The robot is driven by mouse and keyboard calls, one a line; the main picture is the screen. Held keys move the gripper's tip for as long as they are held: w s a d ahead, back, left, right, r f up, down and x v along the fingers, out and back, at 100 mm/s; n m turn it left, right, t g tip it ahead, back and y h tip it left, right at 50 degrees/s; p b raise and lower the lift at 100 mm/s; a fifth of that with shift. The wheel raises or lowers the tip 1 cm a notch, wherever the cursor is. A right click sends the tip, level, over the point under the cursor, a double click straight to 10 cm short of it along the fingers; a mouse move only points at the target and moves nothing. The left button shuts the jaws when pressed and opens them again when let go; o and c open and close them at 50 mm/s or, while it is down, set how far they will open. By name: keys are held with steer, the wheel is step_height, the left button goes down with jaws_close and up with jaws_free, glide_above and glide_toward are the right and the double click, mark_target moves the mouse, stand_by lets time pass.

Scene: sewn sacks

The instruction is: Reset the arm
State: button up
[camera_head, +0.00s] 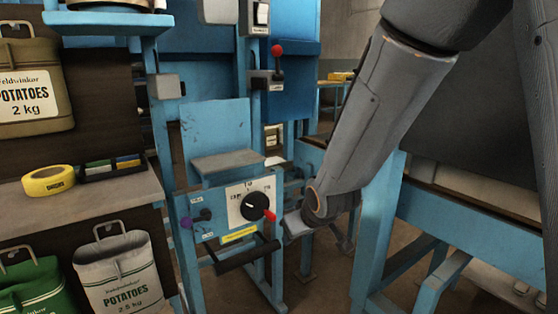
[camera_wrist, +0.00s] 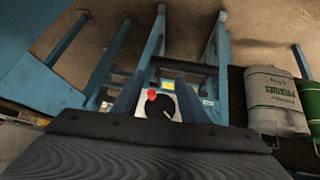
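My arm reaches down from the upper right in the camera_head view. My gripper (camera_head: 294,224) is at its low end, just right of the blue machine's dial panel, and is mostly hidden behind my wrist. In the camera_wrist view, two dark fingers of my gripper (camera_wrist: 160,82) stand apart with nothing seen held between them. The black dial (camera_head: 254,207) has a red-tipped pointer turned to the lower right. The dial's white plate (camera_wrist: 168,88) and red tip (camera_wrist: 152,95) show between the fingers in the camera_wrist view.
A black bar handle (camera_head: 247,256) and purple knob (camera_head: 187,222) sit close to the dial. A red-knobbed lever (camera_head: 277,51) stands above. Yellow tape (camera_head: 48,181) lies on the left shelf, near potato sacks (camera_head: 120,272). A blue table frame (camera_head: 378,225) stands right.

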steer(key=s+d+r+m+g+h, duration=0.1)
steer(key=s+r+g, duration=0.1)
steer(key=s, duration=0.7)
steer(key=s+d+r+g, duration=0.1)
steer(key=s+r+g, duration=0.15)
steer(key=s, duration=0.65)
steer(key=s+d+r+m+g+h, duration=0.1)
steer(key=s+d+r+g, duration=0.15)
steer(key=s, duration=0.75)
steer(key=d+r+m+p, duration=0.3)
steer(key=d+r+p, duration=0.7)
steer(key=p, duration=1.1)
step_height(320, 180, up, 2)
steer(key=shift+w+r+m+p, duration=0.1)
steer(key=shift+w+m+p, duration=0.05)
steer(key=shift+m+p, duration=0.2)
